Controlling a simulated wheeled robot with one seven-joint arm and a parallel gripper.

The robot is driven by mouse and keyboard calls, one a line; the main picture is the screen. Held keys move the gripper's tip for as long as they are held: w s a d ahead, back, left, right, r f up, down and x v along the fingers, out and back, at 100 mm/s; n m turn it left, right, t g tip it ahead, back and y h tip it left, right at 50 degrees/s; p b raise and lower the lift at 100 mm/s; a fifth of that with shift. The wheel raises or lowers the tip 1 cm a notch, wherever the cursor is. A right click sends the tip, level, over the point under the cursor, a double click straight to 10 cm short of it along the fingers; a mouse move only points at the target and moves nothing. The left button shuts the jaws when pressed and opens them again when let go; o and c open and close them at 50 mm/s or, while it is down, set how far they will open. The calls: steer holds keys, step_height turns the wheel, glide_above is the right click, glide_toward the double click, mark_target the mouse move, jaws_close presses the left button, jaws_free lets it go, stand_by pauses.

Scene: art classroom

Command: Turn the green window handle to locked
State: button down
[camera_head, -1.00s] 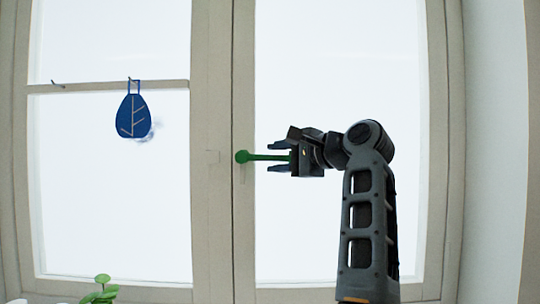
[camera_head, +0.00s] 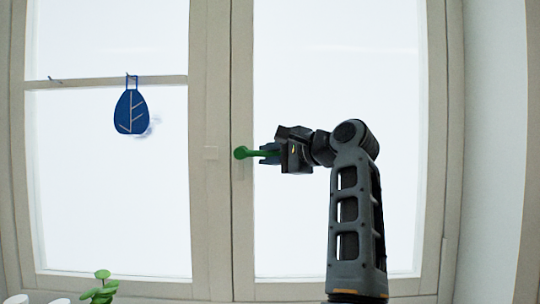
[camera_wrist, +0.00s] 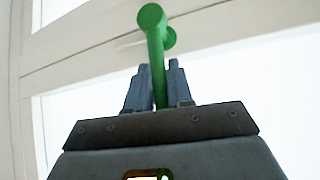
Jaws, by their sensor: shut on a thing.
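The green window handle (camera_head: 241,153) is on the frame between the two panes. Its round hub is at the left and its lever points right, lying about level, with much of the lever hidden by my gripper. My gripper (camera_head: 266,154) reaches in from the right and is shut on the lever. In the wrist view the green handle (camera_wrist: 155,40) runs down between the two dark fingers (camera_wrist: 160,85), which are close on either side of it. The hub end is clear of the fingers.
A green plant (camera_head: 101,290) stands at the bottom left. A wall (camera_head: 495,150) is on the right. The space before the right pane is otherwise clear.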

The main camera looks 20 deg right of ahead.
mark_target(239, 173)
steer(key=shift+f, duration=0.15)
stand_by(0.4)
steer(key=a+f+m+t+h+b, duration=0.1)
steer(key=f+m+t+b, duration=0.1)
steer(key=m+t+b, duration=0.1)
steer(key=w+a+f+m+t+h+b, duration=0.1)
steer(key=f+m+t+b, duration=0.1)
steer(key=m+b, duration=0.4)
steer(key=a+f+m+t+b, duration=0.2)
steer(key=m+t+b, duration=0.3)
steer(key=shift+w+a+f+h+b, duration=0.1)
steer(key=shift+w+f+h+b, duration=0.1)
steer(key=shift+f+h+b, duration=0.15)
steer(key=m+h+b, duration=0.1)
steer(key=m+b, duration=0.1)
steer(key=a+m+t+h+b, duration=0.1)
steer(key=h+b, duration=0.1)
steer(key=shift+w+f+m, duration=0.15)
steer(key=shift+m, duration=0.25)
steer(key=m+h+b, duration=0.2)
steer(key=a+m+t+h+b, duration=0.1)
steer(key=m+b, duration=0.1)
steer(key=shift+w+h, duration=0.2)
steer(key=shift+h, duration=0.15)
steer(key=shift+a+m+h+b, duration=0.1)
steer(key=shift+m+h+b, duration=0.4)
steer(key=shift+b, duration=0.05)
steer(key=shift+a+r+m, duration=0.15)
steer(key=shift+r+m, duration=0.15)
steer(key=shift+r, duration=0.05)
